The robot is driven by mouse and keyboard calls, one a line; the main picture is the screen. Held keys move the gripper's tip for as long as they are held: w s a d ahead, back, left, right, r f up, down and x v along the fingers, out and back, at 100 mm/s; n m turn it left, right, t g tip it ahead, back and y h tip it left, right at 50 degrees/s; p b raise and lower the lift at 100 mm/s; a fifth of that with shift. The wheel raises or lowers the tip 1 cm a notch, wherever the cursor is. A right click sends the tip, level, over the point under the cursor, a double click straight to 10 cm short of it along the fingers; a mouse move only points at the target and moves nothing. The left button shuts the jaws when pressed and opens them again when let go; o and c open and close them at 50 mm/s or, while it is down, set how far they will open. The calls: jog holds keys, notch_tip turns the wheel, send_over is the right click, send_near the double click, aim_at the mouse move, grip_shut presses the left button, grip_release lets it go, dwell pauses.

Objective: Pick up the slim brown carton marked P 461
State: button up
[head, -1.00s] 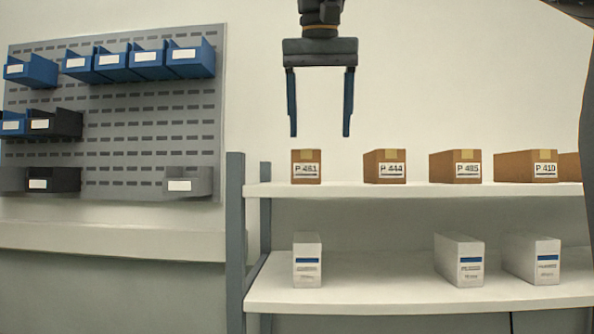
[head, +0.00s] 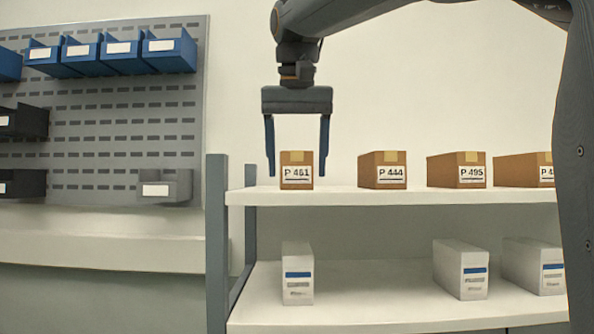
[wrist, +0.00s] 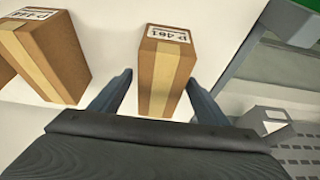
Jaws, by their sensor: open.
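The slim brown carton marked P 461 (head: 296,171) stands upright at the left end of the upper shelf. In the wrist view the carton (wrist: 163,75) lies between the two fingers, its label at the far end. My gripper (head: 297,174) is open, pointing down, with one fingertip on each side of the carton. In the wrist view my gripper (wrist: 160,92) shows a gap between each finger and the carton.
The upper shelf (head: 400,197) also holds brown cartons P 444 (head: 382,170), P 495 (head: 457,170) and another at right. White boxes stand on the lower shelf (head: 370,310). A grey post (head: 217,240) rises left of the shelf. A pegboard (head: 120,110) carries bins.

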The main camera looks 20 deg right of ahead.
jog(key=shift+w+f, duration=0.1)
jog(key=shift+f, duration=0.15)
jog(key=c, duration=1.2)
jog(key=shift+c, duration=0.2)
